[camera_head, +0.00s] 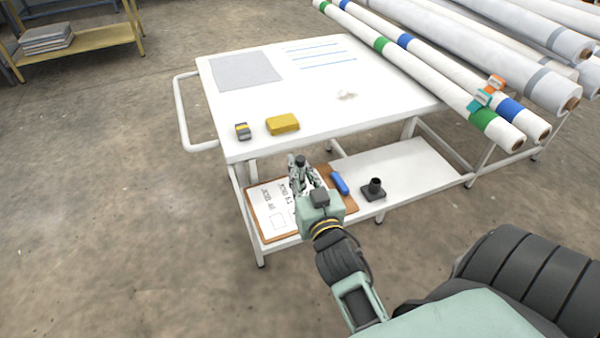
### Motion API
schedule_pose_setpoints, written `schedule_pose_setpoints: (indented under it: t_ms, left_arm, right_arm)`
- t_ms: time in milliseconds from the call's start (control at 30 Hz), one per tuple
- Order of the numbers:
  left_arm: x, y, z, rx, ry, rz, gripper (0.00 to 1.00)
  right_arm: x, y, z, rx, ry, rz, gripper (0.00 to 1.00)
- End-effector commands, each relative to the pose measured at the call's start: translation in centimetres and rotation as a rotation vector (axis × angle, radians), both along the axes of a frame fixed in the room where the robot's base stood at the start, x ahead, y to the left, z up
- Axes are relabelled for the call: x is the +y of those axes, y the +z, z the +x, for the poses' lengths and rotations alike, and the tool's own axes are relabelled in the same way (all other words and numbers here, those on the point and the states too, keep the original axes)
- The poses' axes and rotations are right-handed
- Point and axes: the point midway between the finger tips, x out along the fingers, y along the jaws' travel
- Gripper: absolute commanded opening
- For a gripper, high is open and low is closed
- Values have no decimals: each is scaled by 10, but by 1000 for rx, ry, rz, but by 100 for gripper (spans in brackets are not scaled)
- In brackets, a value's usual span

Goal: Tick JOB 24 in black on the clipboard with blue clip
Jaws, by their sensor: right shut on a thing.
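The clipboard (252,228) lies on the lower shelf of the white cart, with a white sheet on its brown board. Its blue clip (340,183) is at the right end. Large black writing and an empty-looking square box show on the sheet's left part; the job numbers are too small to read surely. My right gripper (301,168) is over the sheet, shut on a dark, marker-like thing (301,160). My gripper and wrist hide the middle of the sheet, and whether the tip touches paper cannot be told. My left gripper is not in view.
A black holder (374,189) stands on the shelf right of the clip. The cart top (260,110) overhangs the shelf and bears a yellow block (283,124), a small grey-yellow item (242,131) and a grey sheet (245,71). Long rolls (450,88) lie at the right.

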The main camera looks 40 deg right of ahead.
Motion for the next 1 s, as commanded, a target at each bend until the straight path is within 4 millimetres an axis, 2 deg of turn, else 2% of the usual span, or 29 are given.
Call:
schedule_pose_setpoints:
  t_ms: [33, 100, 167, 600, 767, 1000]
  left_arm:
    - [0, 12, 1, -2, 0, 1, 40]
    - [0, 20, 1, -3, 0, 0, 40]
    - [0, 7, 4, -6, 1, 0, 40]
    - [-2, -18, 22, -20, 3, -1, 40]
    - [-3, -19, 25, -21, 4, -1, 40]
    - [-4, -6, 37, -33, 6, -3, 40]
  right_arm:
    - [0, 12, 0, 0, 0, 0, 0]
    - [0, 20, 0, 0, 0, 0, 0]
    - [-5, 5, 1, 2, 2, -6, 0]
    - [-44, -26, 12, 1, 4, -5, 0]
    - [-53, -28, 14, -1, 1, -1, 0]
    - [-54, -33, 14, -1, 0, 0, 0]
